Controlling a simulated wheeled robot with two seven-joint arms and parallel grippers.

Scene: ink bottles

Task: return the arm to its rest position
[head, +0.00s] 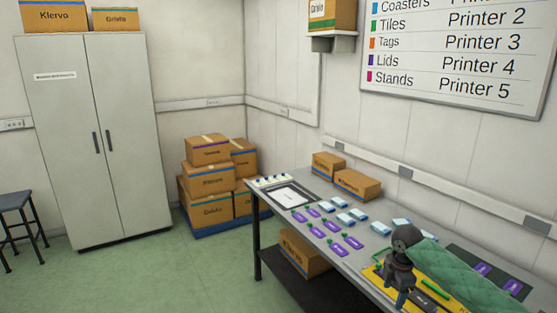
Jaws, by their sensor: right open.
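My right arm (465,272), in a green quilted sleeve, comes in from the right over the table (345,263). My right gripper (400,301) points down above the yellow mat (374,272) near the table's front edge. It is open, and I see nothing held in it. Part of the mat is hidden behind the gripper and arm. My left gripper is not in view.
Purple tags (335,247) and white-blue packs (357,214) lie on the table. A pale tray (271,181) with small dark items stands at the far end. Two cartons (357,184) stand at the wall.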

